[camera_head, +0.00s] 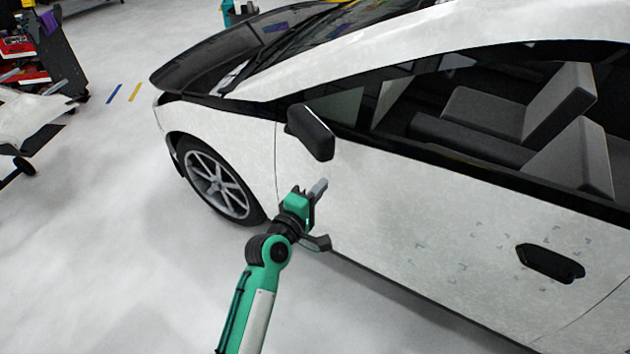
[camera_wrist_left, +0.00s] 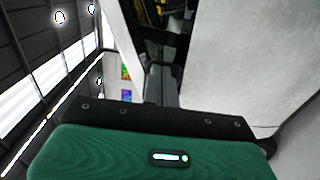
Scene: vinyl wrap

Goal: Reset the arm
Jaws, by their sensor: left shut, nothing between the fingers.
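My left arm (camera_head: 262,285), green with black joints, comes up from the bottom of the head view. Its gripper (camera_head: 318,189) is beside the white car door (camera_head: 400,215), below the side mirror (camera_head: 311,132). In the left wrist view the dark fingers (camera_wrist_left: 162,86) are together with nothing held between them, beyond the green gripper body (camera_wrist_left: 150,155). I cannot tell whether the gripper touches the door. My right arm is not in view.
The white car fills the right side, with a front wheel (camera_head: 216,184) and a black door handle (camera_head: 550,263). A dark tool cart (camera_head: 62,55) and a white-topped table (camera_head: 30,118) stand at the left.

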